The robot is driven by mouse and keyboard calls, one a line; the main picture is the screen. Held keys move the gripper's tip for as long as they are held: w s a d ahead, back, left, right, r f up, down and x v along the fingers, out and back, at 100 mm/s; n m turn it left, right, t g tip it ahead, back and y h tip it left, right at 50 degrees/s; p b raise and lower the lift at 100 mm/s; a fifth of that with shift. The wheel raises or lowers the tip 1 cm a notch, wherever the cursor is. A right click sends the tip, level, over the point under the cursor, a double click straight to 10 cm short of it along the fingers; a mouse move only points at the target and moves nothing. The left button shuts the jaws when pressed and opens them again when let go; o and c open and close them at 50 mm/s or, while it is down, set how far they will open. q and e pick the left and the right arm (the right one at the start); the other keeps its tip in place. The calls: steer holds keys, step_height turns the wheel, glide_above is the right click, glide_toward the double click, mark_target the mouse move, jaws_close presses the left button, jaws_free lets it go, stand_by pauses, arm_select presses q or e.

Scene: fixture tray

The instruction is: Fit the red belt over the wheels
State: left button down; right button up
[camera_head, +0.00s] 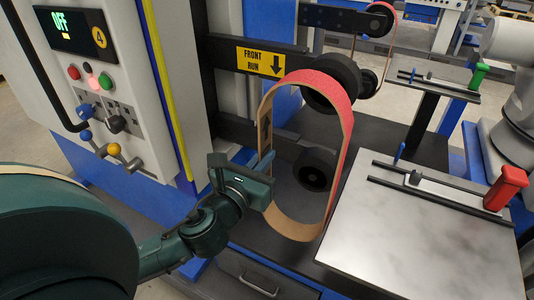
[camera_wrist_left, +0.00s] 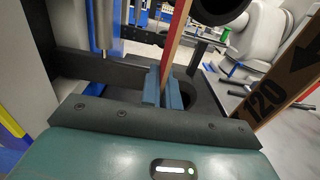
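The red belt (camera_head: 343,150) is a tall loop, red outside and tan inside, standing upright at the machine's front. My left gripper (camera_head: 266,163) is shut on its left run; in the left wrist view the blue fingers (camera_wrist_left: 164,90) pinch the belt strip (camera_wrist_left: 176,40). The belt's printed inner face (camera_wrist_left: 278,98) shows at right there. The black upper wheel (camera_head: 345,72) is partly behind the belt's top. The black lower wheel (camera_head: 313,169) shows through the loop. I cannot tell whether the belt sits around either wheel. My right gripper is not in view.
A control panel (camera_head: 88,50) with buttons and levers stands at left. A pale flat plate (camera_head: 400,235) with a red-handled clamp (camera_head: 507,187) lies close to the belt's right. A second table with a green handle (camera_head: 479,76) is behind. A drawer (camera_head: 255,278) is below.

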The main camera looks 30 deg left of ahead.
arm_select(q)
steer(key=shift+s, duration=0.2)
steer(key=s, duration=0.5)
steer(key=shift+s+d, duration=0.2)
steer(key=shift+s, duration=0.2)
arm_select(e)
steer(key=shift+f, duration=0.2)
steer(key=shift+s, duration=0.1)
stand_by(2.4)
